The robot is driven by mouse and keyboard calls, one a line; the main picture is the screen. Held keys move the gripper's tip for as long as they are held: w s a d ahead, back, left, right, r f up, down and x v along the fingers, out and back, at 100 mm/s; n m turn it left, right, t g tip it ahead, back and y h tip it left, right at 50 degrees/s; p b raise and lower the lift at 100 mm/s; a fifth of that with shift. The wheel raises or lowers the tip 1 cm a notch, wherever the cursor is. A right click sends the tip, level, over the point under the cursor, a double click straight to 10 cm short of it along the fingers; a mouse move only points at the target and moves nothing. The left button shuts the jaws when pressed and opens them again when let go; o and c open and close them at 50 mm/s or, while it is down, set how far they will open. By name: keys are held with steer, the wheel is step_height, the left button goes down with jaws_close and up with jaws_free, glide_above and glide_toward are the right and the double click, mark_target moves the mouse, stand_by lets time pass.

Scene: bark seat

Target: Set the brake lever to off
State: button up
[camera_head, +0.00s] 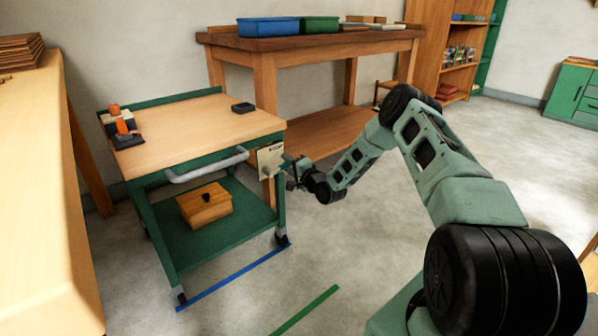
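A green cart (205,145) with a pale wooden top stands at the left. A cream plate (269,158) with small dark markings is fixed at its right front corner, beside the grey push handle (208,165). The brake lever appears to be at this plate, but my gripper and the small scale hide it, so its position cannot be read. My gripper (287,166) is right at the plate's right side, reaching in from the right. Its fingers are too small to show whether they are open, shut or touching the lever.
A wooden box (204,204) sits on the cart's lower shelf. An orange-and-black tool (122,125) and a black tray (243,107) lie on top. A workbench (330,44) stands behind, another bench (45,200) at left. Blue (235,276) and green (306,309) lines mark the floor.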

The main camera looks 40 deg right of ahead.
steer(key=s+p, duration=0.5)
steer(key=s, duration=1.2)
steer(key=shift+d, duration=0.3)
